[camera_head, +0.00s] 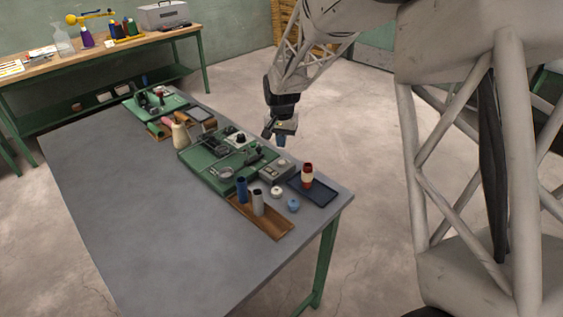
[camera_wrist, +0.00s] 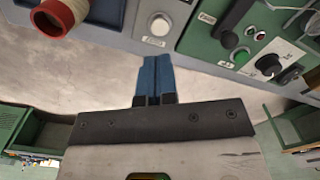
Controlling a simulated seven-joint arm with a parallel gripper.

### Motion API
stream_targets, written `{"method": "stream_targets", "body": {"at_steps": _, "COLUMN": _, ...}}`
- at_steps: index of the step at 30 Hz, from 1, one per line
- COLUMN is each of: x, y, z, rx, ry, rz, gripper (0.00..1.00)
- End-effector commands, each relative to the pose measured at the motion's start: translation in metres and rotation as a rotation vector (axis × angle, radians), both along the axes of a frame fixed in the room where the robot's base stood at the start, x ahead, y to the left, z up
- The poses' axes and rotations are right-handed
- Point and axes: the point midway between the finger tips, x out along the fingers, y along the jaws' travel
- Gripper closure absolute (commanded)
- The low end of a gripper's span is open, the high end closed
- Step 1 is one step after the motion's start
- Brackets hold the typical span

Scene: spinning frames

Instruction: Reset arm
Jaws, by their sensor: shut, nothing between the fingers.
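My gripper (camera_head: 281,141) is at the far right edge of the grey table, just beyond the green machine, in the head view. In the wrist view its blue fingers (camera_wrist: 154,78) are together with nothing between them, over bare floor. The green machine (camera_head: 205,166) sits on the table, with a small grey control box (camera_head: 277,169) in front. In the wrist view the green panel (camera_wrist: 225,32) with a black knob is at upper right. A red and cream spool (camera_head: 307,175) stands on a dark tray (camera_head: 325,194); the red-rimmed spool (camera_wrist: 54,17) also shows at upper left of the wrist view.
A wooden tray (camera_head: 275,226) holds a blue cylinder (camera_head: 241,190) and a grey cylinder (camera_head: 257,203). Small white and blue round pieces lie beside it. The table's left part (camera_head: 110,200) is clear. A workbench (camera_head: 100,55) stands behind.

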Motion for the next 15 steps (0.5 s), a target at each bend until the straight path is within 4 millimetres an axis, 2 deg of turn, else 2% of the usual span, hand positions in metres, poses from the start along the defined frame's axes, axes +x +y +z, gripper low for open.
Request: {"method": "stream_targets", "body": {"at_steps": 15, "x": -0.0050, "y": -0.0040, "z": 0.0059, "rx": 0.001, "ry": -0.003, "rz": 0.002, "gripper": 1.00}}
